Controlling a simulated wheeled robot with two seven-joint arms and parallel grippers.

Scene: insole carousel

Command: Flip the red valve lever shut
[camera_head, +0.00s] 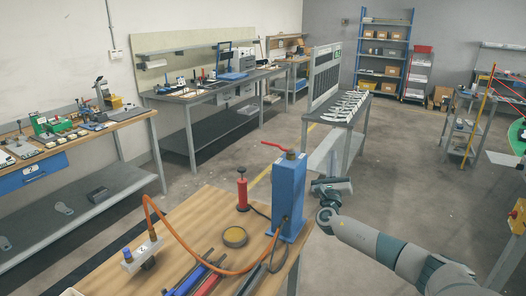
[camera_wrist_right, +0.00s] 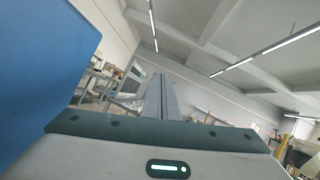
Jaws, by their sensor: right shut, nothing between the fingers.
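The red valve lever (camera_head: 273,146) sits on top of a tall blue box (camera_head: 289,195) at the edge of the wooden bench. Its handle points left, away from the box, in the head view. My right gripper (camera_head: 332,185) is just right of the blue box and lower than the lever, apart from it. In the right wrist view its fingers (camera_wrist_right: 161,98) are together with nothing between them. The blue box (camera_wrist_right: 45,50) fills the left side there, close by, and the lever is out of that view. My left gripper is in neither view.
The wooden bench (camera_head: 190,215) holds a red hand pump (camera_head: 242,190), a round tin (camera_head: 235,237), an orange hose (camera_head: 187,244) and tools. A grey table (camera_head: 343,112) with a rack stands behind. Open floor (camera_head: 400,170) lies to the right.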

